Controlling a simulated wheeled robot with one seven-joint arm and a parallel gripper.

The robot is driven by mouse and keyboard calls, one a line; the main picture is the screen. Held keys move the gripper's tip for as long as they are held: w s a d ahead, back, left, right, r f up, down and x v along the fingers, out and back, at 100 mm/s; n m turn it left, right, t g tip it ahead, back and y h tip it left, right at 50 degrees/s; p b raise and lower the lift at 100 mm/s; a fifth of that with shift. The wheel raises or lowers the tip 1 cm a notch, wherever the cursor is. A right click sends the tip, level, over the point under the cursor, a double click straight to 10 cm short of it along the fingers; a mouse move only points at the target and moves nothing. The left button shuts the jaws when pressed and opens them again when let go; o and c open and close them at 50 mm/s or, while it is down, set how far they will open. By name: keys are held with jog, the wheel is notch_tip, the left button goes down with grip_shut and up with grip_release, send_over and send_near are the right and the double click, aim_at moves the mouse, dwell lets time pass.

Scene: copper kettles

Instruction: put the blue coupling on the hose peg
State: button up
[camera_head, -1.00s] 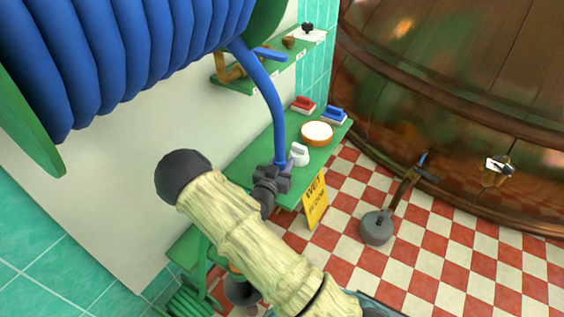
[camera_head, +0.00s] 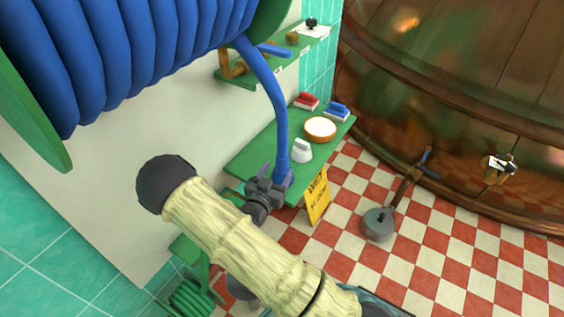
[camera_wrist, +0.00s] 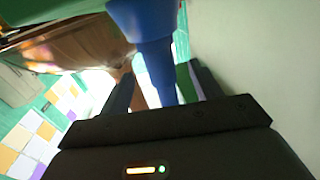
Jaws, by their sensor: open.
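The blue hose (camera_head: 274,92) hangs from the big blue reel at the upper left. Its lower end, which looks like the blue coupling (camera_head: 282,170), reaches down to my gripper (camera_head: 276,176). In the wrist view, the narrower blue end (camera_wrist: 158,68) runs down between the two separated fingers of my gripper (camera_wrist: 162,85). The jaws are open around it. I cannot tell whether either finger touches it. The lowest tip is hidden by the gripper body. I cannot pick out the hose peg for certain in either view.
A green bench (camera_head: 258,150) behind the gripper bears a white-topped round tin (camera_head: 320,129), a white brush (camera_head: 302,150), and red and blue brushes. A yellow floor sign (camera_head: 317,198) stands close by. A grey pan (camera_head: 379,222) and a copper kettle (camera_head: 450,90) are right.

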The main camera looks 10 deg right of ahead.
jog(key=v, duration=0.5)
jog(key=shift+s, duration=0.15)
jog(key=shift+a, duration=0.1)
dwell(0.5)
